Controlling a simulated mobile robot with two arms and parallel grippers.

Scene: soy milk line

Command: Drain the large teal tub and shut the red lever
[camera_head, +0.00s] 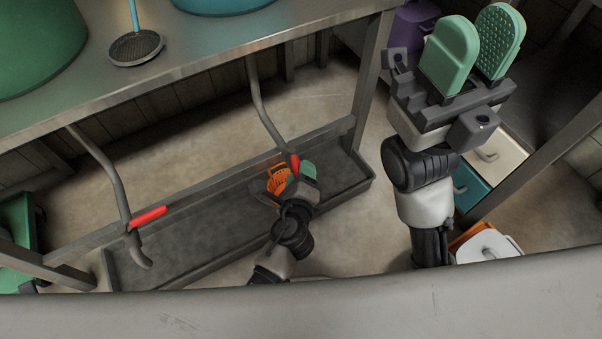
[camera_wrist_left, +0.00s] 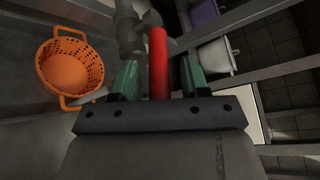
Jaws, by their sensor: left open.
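A blue-teal tub (camera_head: 215,6) shows only its lower edge at the top of the head view. A large green tub (camera_head: 38,45) stands at the left of the steel counter. Two drain pipes hang below the counter; the left pipe (camera_head: 110,175) has a red lever (camera_head: 149,216) pointing sideways. The right pipe (camera_head: 262,105) has another red lever (camera_head: 295,163), partly hidden by my left gripper (camera_head: 296,176). In the left wrist view this lever (camera_wrist_left: 158,62) stands between the open fingers (camera_wrist_left: 158,82); contact is unclear. My right gripper (camera_head: 476,48) is raised, open and empty.
A long grey trough (camera_head: 200,235) lies below the pipes. An orange basket (camera_wrist_left: 70,72) is left of the left fingers, also seen in the head view (camera_head: 276,181). A skimmer (camera_head: 136,47) lies on the counter (camera_head: 190,60). A counter leg (camera_head: 370,80) stands between my grippers.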

